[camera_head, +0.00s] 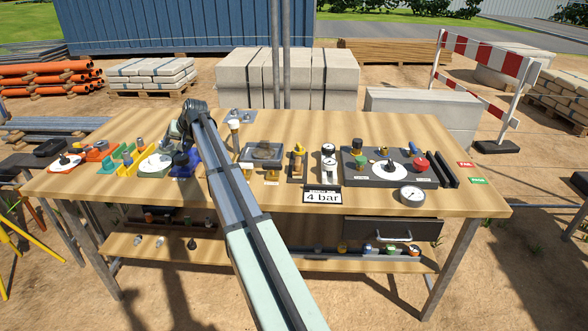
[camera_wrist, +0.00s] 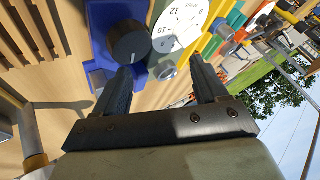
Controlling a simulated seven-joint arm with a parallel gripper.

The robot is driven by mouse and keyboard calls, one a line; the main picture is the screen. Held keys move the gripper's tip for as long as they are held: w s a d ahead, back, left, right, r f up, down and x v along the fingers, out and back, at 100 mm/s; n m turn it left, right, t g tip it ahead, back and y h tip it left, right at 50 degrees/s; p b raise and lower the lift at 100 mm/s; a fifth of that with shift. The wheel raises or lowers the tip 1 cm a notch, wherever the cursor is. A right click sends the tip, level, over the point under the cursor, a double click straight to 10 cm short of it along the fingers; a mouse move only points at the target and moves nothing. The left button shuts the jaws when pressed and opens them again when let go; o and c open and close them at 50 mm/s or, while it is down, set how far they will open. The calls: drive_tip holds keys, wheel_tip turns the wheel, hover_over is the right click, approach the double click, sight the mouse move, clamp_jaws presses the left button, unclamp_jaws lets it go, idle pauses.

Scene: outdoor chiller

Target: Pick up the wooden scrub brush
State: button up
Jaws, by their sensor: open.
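I cannot pick out the wooden scrub brush with certainty in either view. My gripper (camera_head: 178,130) is over the left half of the wooden workbench (camera_head: 108,145). In the wrist view my gripper (camera_wrist: 160,74) is open, its two black fingers apart. A black knob on a blue block (camera_wrist: 128,42) and a white numbered dial (camera_wrist: 182,22) lie beyond the fingers. A grey metal knob (camera_wrist: 164,70) shows between them, and I cannot tell whether anything touches it. My arm hides part of the bench middle.
A control panel (camera_head: 348,178) with a red button stands at the right. A "4 bar" sign (camera_head: 322,195) and a round gauge (camera_head: 412,195) are near the front edge. A lower shelf (camera_head: 130,243) carries small parts. The bench's back right is clear.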

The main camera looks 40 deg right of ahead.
drive_tip(key=s+d+r+m+g+h, duration=0.1)
drive_tip(key=s+d+g, duration=0.1)
drive_tip(key=s+d, duration=0.55)
drive_tip(key=s+d+r+m+g+h, duration=0.15)
drive_tip(key=s+d, duration=0.35)
drive_tip(key=d, duration=0.6)
wheel_tip(320, 180, up, 2)
drive_tip(key=m+g, duration=0.2)
drive_tip(key=g, duration=0.2)
hover_over(298, 160)
drive_tip(key=f, duration=0.7)
drive_tip(key=shift+s+d+f, duration=0.1)
drive_tip(key=shift+d+f, duration=0.2)
drive_tip(key=shift+f, duration=0.1)
drive_tip(key=shift+w+a+f, duration=0.1)
drive_tip(key=shift+a+f, duration=0.05)
drive_tip(key=shift+f, duration=1.2)
drive_tip(key=shift+w+a+f, duration=0.1)
drive_tip(key=shift+a+f, duration=0.05)
drive_tip(key=shift+f, duration=1.15)
drive_tip(key=c, duration=1.2)
drive_tip(key=shift+r, duration=0.1)
